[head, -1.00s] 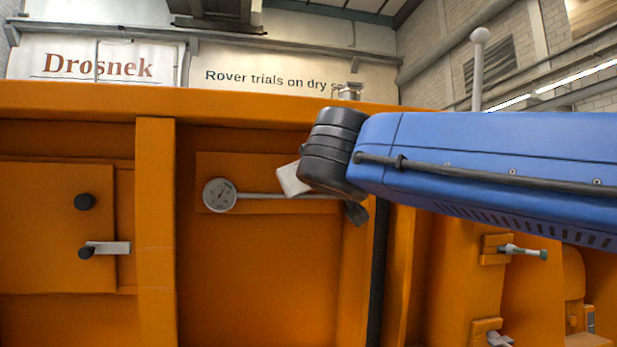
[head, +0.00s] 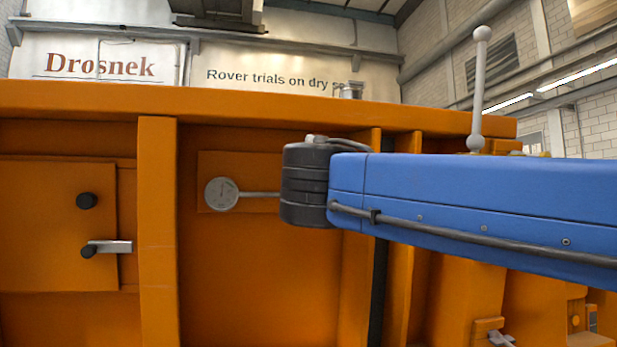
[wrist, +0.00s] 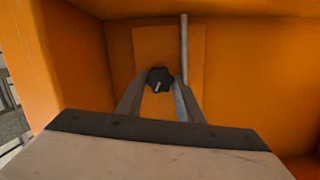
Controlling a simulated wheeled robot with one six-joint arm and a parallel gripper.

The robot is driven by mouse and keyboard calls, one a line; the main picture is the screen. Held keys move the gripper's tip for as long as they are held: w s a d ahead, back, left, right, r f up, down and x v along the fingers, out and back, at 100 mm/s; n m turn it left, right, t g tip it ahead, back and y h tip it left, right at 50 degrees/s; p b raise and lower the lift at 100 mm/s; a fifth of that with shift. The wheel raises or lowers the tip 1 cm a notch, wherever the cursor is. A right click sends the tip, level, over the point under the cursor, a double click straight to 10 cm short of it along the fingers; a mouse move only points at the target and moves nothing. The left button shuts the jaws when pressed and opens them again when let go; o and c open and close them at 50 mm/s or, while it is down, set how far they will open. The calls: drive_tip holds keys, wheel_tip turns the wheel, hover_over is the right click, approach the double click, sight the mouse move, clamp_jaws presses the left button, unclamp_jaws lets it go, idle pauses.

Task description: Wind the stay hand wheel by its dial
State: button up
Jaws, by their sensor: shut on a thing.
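The stay hand wheel, a small black lobed knob (wrist: 160,80) with a pale mark on its face, sits on an orange plate in the wrist view. My gripper (wrist: 158,90) has its two grey fingers on either side of the knob, shut on it. The round white dial (head: 221,194) is on the orange wall in the head view, with a thin rod running right from it behind my arm. Its reading is too small to make out. In the head view my arm hides the hand wheel and my gripper.
Orange ribs (head: 157,230) stand out from the wall beside the dial's bay. A grey rod (wrist: 184,45) runs close beside the knob in the wrist view. A panel at left carries a latch handle (head: 108,247). A ball-topped lever (head: 479,85) rises at the right.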

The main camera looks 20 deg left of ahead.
drive_tip(key=n, duration=0.4)
drive_tip(key=shift+f+n+t+y, duration=0.2)
drive_tip(key=shift+n+t+y, duration=0.1)
drive_tip(key=shift+n+t, duration=0.1)
idle(0.4)
drive_tip(key=o, duration=1.1)
drive_tip(key=shift+c, duration=0.2)
drive_tip(key=v, duration=1.7)
drive_tip(key=shift+s, duration=0.2)
